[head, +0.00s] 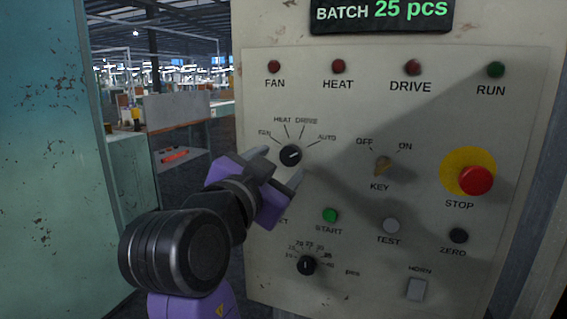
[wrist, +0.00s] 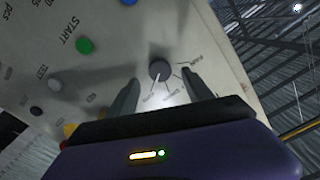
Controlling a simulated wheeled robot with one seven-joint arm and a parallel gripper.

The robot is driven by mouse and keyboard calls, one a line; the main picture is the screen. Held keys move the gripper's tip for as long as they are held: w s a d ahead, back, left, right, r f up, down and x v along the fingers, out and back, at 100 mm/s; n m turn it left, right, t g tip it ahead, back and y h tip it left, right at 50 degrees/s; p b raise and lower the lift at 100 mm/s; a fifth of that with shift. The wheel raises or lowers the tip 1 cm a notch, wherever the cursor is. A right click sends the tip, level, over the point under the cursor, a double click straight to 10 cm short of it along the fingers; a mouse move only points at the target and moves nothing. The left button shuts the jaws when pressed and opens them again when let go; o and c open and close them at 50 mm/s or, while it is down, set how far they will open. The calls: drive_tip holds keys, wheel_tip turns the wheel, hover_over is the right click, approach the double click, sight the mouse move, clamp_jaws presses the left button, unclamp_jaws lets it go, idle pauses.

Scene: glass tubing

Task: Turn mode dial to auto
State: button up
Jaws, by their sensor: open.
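The mode dial (head: 290,155) is a round black knob on the upright beige panel, with FAN, HEAT, DRIVE and AUTO labels fanned around its top. A pale pointer mark shows on its face and seems to slant toward the upper right, the AUTO side; its exact setting is hard to read. My gripper (head: 277,165) is open in front of the panel, its two fingers toward the dial. In the wrist view, the dial (wrist: 160,69) appears between and just beyond the open fingertips (wrist: 160,78). I see no contact.
The red STOP button (head: 476,180), key switch (head: 382,166), green START button (head: 330,215) and a lower pcs dial (head: 307,265) share the panel. A teal cabinet (head: 50,160) stands at left, with an open gap between it and the panel.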

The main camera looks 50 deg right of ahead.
drive_tip(key=shift+v, duration=2.25)
drive_tip(key=w+a+r+n+t+y, duration=0.2)
drive_tip(key=w+a+r+n+t, duration=0.2)
drive_tip(key=w+a+n+t, duration=0.45)
drive_tip(key=s+a+f+n+t+y+p, duration=0.1)
drive_tip(key=s+a+f+n+t+y, duration=0.25)
drive_tip(key=f+n+y, duration=0.45)
drive_tip(key=s+a+f+n+t+y+p, duration=0.25)
drive_tip(key=a+f+n+y, duration=0.35)
drive_tip(key=f, duration=0.4)
drive_tip(key=s+d+f+m+g+p, duration=0.1)
drive_tip(key=s+f, duration=0.4)
drive_tip(key=s, duration=0.5)
drive_tip(key=s+d+f+m+g+p, duration=0.1)
drive_tip(key=s+f+g, duration=0.2)
drive_tip(key=s, duration=0.7)
drive_tip(key=s+d+f+m+g+y+p, duration=0.1)
drive_tip(key=s+d+f+g, duration=0.1)
drive_tip(key=s+f, duration=0.5)
drive_tip(key=s, duration=0.4)
